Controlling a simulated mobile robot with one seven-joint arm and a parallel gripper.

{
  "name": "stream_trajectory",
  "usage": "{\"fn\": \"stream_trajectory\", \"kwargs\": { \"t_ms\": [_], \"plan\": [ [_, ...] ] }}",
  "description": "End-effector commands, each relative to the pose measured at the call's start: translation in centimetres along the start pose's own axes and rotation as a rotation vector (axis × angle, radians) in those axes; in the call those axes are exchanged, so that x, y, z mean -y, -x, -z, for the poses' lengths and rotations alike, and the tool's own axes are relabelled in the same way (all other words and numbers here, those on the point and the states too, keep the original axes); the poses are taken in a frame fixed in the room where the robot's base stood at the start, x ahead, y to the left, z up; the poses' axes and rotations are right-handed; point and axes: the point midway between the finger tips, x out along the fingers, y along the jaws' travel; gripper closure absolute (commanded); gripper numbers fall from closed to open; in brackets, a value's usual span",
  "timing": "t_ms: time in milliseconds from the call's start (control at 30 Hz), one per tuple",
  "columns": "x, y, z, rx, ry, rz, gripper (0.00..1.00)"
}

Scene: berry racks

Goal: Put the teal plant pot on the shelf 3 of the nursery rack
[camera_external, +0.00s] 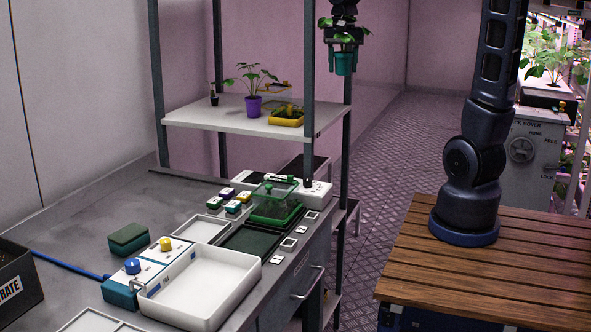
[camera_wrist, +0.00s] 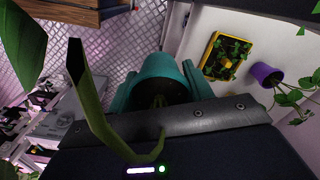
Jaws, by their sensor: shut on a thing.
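The teal plant pot (camera_external: 344,66) with a leafy plant hangs in the air in the external view, just right of the rack's front right post. My gripper (camera_external: 343,45) is above it and shut on it; the leaves partly hide the fingers. The pot (camera_wrist: 163,66) also shows in the wrist view, upper middle, with a stem crossing in front. The nursery rack has a white shelf (camera_external: 190,114) lower and to the left of the pot. It carries a purple pot (camera_external: 253,106), a yellow tray (camera_external: 287,118) and a small dark pot (camera_external: 214,100). Shelf numbers are not readable.
Dark rack posts (camera_external: 308,80) stand close left of the held pot. A grey bench (camera_external: 90,220) below holds a white tray (camera_external: 198,290), a green-lidded box and small blocks. A slatted wooden table (camera_external: 480,275) is at right. The shelf's left front is bare.

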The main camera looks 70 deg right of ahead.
Motion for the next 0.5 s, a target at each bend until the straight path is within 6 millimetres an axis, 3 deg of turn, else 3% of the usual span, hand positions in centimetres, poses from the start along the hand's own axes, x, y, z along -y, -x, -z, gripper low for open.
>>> {"fn": "stream_trajectory", "kwargs": {
  "t_ms": [500],
  "plan": [
    [4.8, -4.9, 11.5, 0.003, 0.430, 0.001, 0.73]
  ]
}}
